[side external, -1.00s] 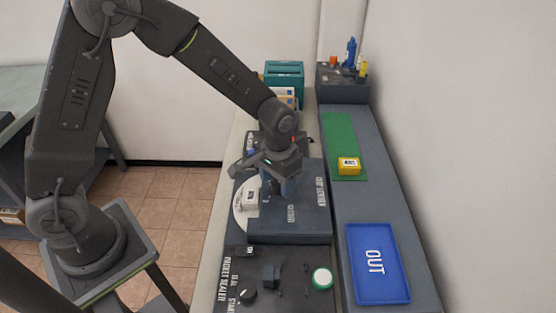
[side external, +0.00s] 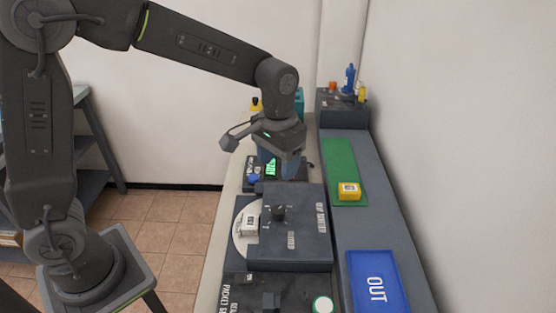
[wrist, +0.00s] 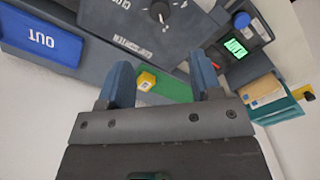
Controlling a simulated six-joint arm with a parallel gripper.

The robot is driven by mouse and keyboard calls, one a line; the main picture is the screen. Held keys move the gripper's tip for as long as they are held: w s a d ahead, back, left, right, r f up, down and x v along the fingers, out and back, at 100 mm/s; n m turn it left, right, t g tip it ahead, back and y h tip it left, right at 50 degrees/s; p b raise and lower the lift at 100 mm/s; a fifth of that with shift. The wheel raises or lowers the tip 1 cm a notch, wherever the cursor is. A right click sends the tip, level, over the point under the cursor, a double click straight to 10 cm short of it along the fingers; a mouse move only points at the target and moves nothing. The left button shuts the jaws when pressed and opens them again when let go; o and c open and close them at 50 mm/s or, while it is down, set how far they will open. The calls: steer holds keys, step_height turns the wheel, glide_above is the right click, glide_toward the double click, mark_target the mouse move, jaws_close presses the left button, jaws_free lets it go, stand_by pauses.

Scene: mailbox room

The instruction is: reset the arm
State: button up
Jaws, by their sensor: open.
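My gripper (side external: 280,168) hangs above the back part of the dark grey machine box (side external: 300,255), clear of it. Its two blue fingers show apart and empty in the wrist view (wrist: 162,78). A dark knob (side external: 279,212) stands on top of the box, left of its middle; it also shows in the wrist view (wrist: 160,11).
A blue OUT tray (side external: 356,300) lies front right. A yellow labelled block (side external: 348,190) sits on a green strip (side external: 340,155). A green-lit screen (wrist: 235,47) is behind the box, and a teal holder with envelopes (wrist: 285,108) is further back. Bottles stand at the back right.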

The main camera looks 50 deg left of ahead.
steer(key=s+a+r+t, duration=0.2)
steer(key=s+a+r, duration=0.1)
steer(key=s, duration=0.6)
steer(key=s+a+r+t, duration=0.3)
steer(key=s+a+r, duration=0.1)
steer(key=s, duration=0.5)
steer(key=shift+r+t, duration=0.3)
steer(key=shift+r, duration=0.1)
steer(key=shift+d, duration=0.1)
